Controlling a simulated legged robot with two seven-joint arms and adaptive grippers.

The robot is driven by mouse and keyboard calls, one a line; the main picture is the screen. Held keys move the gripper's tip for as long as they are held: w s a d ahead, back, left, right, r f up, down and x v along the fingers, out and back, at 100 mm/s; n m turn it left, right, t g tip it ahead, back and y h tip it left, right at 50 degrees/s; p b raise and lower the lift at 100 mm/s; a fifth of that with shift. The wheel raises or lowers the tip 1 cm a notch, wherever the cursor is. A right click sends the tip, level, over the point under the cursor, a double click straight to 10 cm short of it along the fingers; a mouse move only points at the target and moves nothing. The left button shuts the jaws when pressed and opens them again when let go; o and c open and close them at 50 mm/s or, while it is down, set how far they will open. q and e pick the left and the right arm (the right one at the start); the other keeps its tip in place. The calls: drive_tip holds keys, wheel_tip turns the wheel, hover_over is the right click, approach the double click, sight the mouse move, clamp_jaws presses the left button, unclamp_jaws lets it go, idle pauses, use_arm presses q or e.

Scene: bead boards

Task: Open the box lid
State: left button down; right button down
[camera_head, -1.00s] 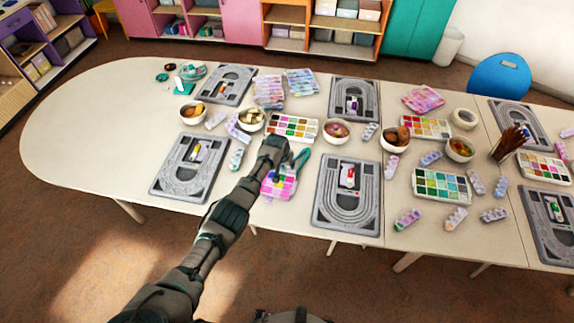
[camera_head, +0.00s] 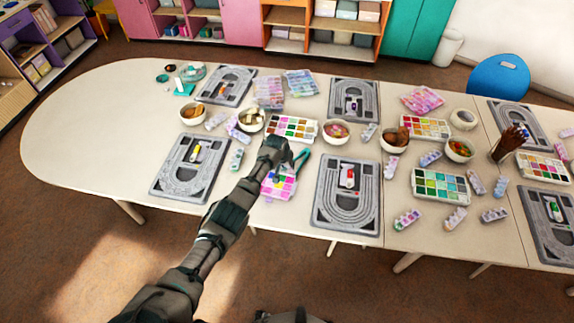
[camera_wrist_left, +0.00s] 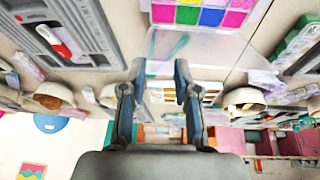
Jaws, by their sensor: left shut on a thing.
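The box with pink and multicoloured compartments (camera_head: 279,188) lies near the table's front edge, partly hidden behind my left gripper (camera_head: 275,161). In the left wrist view its bright compartments (camera_wrist_left: 205,14) show at the top, with a clear, see-through lid panel (camera_wrist_left: 205,46) below them. My left gripper (camera_wrist_left: 160,75) is shut on the lid's edge there, its fingertips a little apart on either side; the exact contact is hard to see. How far the lid is raised is unclear. My right gripper is not in view.
Grey bead boards lie left (camera_head: 163,178) and right (camera_head: 329,208) of the box. A teal curved tool (camera_head: 300,159) lies beside the gripper. A multicoloured bead tray (camera_head: 292,120) and bowls (camera_head: 336,139) stand behind. The table's left end is clear.

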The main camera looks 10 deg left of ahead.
use_arm(q)
drive_tip(key=c, duration=1.1)
unclamp_jaws()
drive_tip(key=shift+v, duration=5.9)
